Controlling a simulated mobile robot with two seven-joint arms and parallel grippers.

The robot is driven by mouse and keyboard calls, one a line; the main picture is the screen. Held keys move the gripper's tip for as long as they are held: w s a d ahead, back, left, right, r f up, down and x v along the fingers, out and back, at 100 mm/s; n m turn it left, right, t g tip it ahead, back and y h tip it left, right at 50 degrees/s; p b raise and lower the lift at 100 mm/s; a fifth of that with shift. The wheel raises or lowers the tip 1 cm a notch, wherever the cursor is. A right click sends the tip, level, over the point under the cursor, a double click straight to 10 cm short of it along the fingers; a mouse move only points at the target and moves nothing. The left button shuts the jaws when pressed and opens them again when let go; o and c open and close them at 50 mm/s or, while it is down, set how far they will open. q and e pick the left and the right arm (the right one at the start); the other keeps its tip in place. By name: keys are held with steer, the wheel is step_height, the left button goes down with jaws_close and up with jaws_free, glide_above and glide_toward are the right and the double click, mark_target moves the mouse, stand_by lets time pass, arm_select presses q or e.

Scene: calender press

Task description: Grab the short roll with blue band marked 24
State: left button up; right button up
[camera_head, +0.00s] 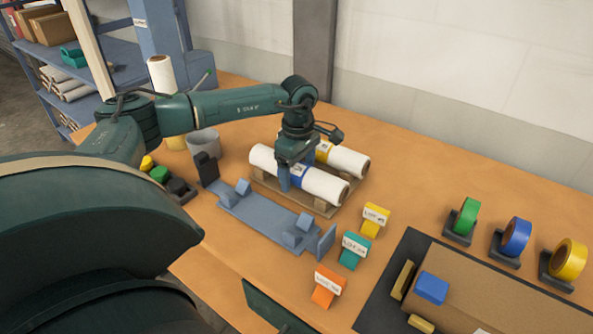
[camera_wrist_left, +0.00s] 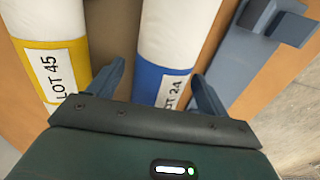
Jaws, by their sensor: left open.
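The white roll with a blue band (camera_head: 322,185) lies on a wooden pallet on the table, in front of a white roll with a yellow band (camera_head: 347,160). In the left wrist view the blue-band roll (camera_wrist_left: 178,35) has a label reading LOT 24, partly cut by the gripper body, and the yellow-band roll (camera_wrist_left: 52,50) reads LOT 45. My left gripper (camera_head: 285,180) is at the blue-band roll. In the left wrist view its open fingers (camera_wrist_left: 160,85) stand one on each side of the blue band. My right gripper is not in view.
A blue-grey cradle fixture (camera_head: 262,217) lies just in front of the pallet (camera_head: 325,209). Yellow, teal and orange lot tags (camera_head: 328,285) stand to its right. Tape rolls (camera_head: 515,237) and a dark mat (camera_head: 400,262) are at the right. The back right table is clear.

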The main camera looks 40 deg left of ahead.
arm_select(q)
steer(key=c, duration=1.2)
steer(key=shift+r, duration=0.15)
